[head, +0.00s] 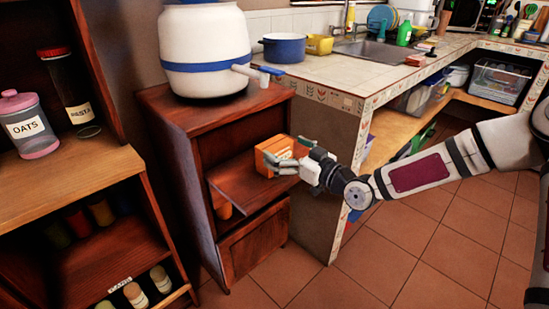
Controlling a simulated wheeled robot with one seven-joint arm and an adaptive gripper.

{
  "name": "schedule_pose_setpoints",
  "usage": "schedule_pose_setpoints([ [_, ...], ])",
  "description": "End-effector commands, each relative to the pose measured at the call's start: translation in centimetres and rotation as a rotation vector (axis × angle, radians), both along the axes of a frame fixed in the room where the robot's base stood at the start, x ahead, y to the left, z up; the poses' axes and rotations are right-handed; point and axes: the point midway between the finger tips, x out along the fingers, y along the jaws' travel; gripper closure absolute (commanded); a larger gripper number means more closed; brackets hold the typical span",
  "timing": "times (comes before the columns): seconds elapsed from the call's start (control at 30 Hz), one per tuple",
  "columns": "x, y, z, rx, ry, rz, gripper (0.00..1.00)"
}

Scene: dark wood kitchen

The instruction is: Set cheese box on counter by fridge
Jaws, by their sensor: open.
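An orange box (268,157), which looks like the cheese box, sits on the pull-out shelf (232,185) of a small dark wood cabinet. My gripper (290,156) is open at the box's right side, with its fingers close to or around that end. I cannot tell whether the fingers touch it. The tiled counter (330,78) stands to the right of the cabinet. I see no fridge in this view.
A white and blue water container (205,50) stands on the cabinet top. A blue pot (284,47) and a yellow tub (319,44) sit at the counter's back. The counter's near part is clear. Shelves with jars (30,125) stand at left.

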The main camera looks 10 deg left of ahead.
Motion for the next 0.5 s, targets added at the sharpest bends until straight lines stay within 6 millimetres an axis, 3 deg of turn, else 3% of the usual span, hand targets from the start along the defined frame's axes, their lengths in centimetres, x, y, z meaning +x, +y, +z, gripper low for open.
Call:
schedule_pose_setpoints([
  [0.2,1.7,2.6,-0.1,0.001,-0.001,0.001,0.0],
  [0.5,2.1,3.2,0.0,-0.001,0.001,0.001,0.0],
])
